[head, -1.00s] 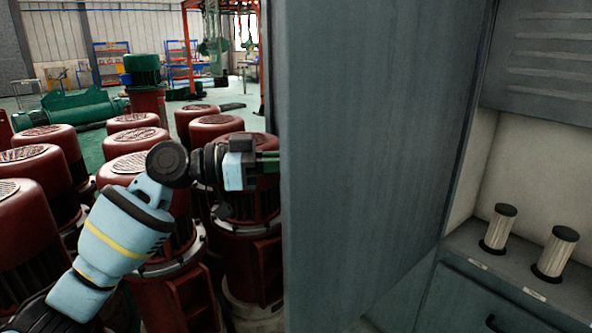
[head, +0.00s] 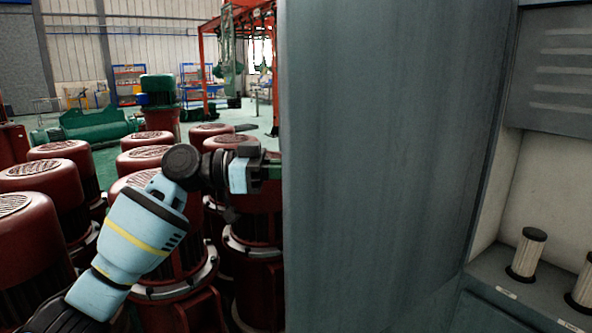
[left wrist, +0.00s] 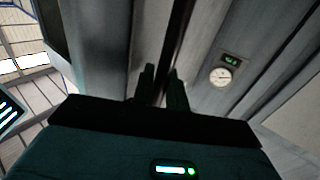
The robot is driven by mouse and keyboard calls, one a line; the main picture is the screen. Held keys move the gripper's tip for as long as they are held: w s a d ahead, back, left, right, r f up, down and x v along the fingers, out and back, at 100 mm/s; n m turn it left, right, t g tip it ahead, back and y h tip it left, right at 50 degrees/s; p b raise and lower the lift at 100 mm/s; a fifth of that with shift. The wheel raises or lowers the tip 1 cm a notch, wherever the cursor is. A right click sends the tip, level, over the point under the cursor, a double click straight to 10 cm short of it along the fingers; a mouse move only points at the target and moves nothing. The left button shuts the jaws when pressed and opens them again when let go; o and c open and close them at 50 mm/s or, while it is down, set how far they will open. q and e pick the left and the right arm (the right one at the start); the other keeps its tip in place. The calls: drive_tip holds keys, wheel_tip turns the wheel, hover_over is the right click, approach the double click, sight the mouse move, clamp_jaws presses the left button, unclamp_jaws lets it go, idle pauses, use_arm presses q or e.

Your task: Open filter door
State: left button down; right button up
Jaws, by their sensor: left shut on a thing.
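The filter door (head: 385,150) is a large grey panel filling the middle of the head view. It stands swung out from the cabinet, with the inside showing to its right. My left gripper (head: 272,167) is at the door's left edge, and its fingertips are partly hidden behind that edge. In the left wrist view the left gripper (left wrist: 163,82) is shut on the door, with a dark narrow strip running between the fingers. The exact part gripped is hard to make out. My right gripper is not in view.
A pale filter cartridge (head: 528,252) and another (head: 584,284) stand on a grey cabinet ledge at right. Several red motors (head: 40,245) crowd the floor at left, close around my left arm. A round gauge (left wrist: 220,76) shows on a grey panel in the wrist view.

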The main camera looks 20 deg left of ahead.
use_arm(q)
drive_tip(key=shift+f, duration=0.1)
drive_tip(key=c, duration=1.5)
unclamp_jaws()
drive_tip(key=v, duration=0.7)
drive_tip(key=shift+a+b, duration=0.35)
drive_tip(key=shift+b, duration=0.05)
drive_tip(key=shift+s, duration=0.15)
